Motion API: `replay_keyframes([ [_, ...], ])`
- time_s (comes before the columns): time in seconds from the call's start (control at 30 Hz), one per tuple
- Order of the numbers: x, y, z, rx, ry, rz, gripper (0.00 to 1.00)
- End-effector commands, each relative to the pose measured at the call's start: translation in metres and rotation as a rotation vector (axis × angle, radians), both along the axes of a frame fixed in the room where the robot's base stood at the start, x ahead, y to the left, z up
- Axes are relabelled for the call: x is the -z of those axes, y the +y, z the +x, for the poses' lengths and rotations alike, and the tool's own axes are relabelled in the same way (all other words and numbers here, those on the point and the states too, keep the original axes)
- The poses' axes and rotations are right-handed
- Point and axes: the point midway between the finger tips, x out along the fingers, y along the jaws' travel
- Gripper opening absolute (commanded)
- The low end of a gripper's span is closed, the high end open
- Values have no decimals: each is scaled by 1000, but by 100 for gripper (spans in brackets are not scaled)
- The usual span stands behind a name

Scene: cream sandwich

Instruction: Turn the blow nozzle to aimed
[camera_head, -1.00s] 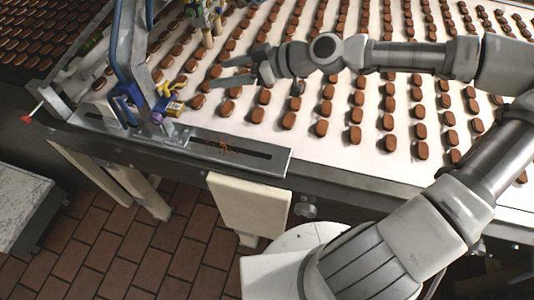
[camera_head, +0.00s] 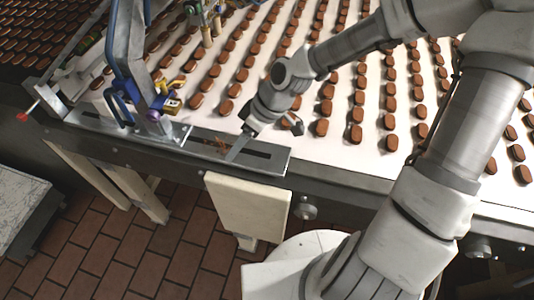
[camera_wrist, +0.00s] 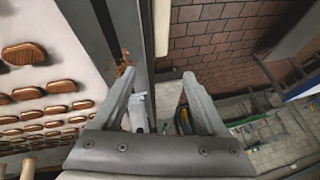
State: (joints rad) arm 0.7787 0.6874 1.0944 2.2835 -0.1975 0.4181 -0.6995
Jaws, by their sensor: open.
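A blue and yellow fitting (camera_head: 168,98) with a purple round end (camera_head: 153,115) is mounted on the upright metal bracket (camera_head: 128,40) at the left of the conveyor; I take it to be the blow nozzle, but its aim is hard to tell. My gripper (camera_head: 264,145) is to its right, apart from it, above the slotted front rail (camera_head: 262,158), fingers pointing down. In the wrist view my gripper (camera_wrist: 158,88) is open with nothing between the fingers. The nozzle fitting cannot be made out in the wrist view.
Rows of brown pieces (camera_head: 327,107) lie on the white belt behind the rail. Orange-brown crumbs (camera_head: 221,146) sit on the rail. A red-tipped lever (camera_head: 22,116) sticks out at the far left. A cream panel (camera_head: 245,205) hangs below the rail.

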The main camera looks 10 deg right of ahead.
Motion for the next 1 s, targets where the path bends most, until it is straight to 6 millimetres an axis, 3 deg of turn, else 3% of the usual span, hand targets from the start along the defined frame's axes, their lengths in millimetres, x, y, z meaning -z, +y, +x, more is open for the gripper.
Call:
replay_keyframes([
  [0.37, 14, -27, -15, 83, 79, -213, 75],
  [0.67, 6, -45, -21, 179, 102, -335, 75],
  [1.0, -2, -53, -23, 234, 106, -381, 75],
])
